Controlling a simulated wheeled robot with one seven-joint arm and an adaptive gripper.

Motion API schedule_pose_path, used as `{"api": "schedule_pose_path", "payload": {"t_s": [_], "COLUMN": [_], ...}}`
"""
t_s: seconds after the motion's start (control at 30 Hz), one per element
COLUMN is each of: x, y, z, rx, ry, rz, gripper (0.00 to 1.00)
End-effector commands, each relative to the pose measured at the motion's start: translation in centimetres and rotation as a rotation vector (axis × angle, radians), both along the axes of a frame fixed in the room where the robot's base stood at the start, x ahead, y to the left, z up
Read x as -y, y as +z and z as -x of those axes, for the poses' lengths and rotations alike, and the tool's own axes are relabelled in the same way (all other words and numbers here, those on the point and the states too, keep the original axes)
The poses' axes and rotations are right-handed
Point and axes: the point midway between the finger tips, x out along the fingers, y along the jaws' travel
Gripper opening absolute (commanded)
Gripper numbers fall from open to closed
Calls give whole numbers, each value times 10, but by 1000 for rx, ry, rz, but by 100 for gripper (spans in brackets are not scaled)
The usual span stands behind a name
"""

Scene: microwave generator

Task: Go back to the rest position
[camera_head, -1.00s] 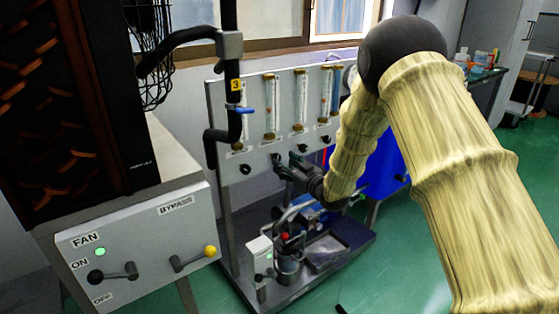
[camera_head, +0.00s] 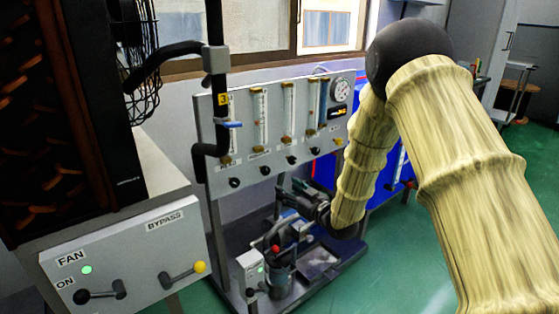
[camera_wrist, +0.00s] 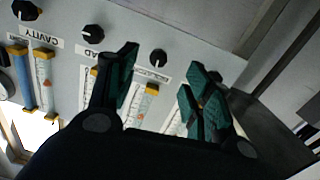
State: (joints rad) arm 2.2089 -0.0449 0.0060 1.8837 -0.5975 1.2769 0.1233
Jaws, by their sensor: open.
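My gripper (camera_head: 293,200) is low in front of the flow-meter panel (camera_head: 205,120) in the head view, above the small pump assembly (camera_head: 280,262). In the wrist view my gripper (camera_wrist: 163,82) shows two green-padded fingers spread apart with nothing between them. A black knob (camera_wrist: 158,57) on the panel lies beyond the gap between the fingers. The fingers look apart from the panel. My yellowish arm fills the right of the head view and hides part of the room behind it.
A grey box with FAN and BYPASS levers (camera_head: 130,250) stands at the left front. A blue cabinet (camera_head: 325,172) is behind my arm.

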Motion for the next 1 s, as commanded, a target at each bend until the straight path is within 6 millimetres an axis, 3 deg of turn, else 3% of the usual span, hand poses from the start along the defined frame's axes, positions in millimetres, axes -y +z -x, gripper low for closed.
{"api": "schedule_pose_path", "payload": {"t_s": [0.27,0.47,0.7,1.0], "x": [36,64,95,127], "y": [-126,-215,-300,-368], "z": [62,133,238,393], "rx": [-277,-504,-781,-1133], "ry": [-137,-235,-343,-459], "rz": [46,96,163,260], "gripper": [51,51,51,51]}}
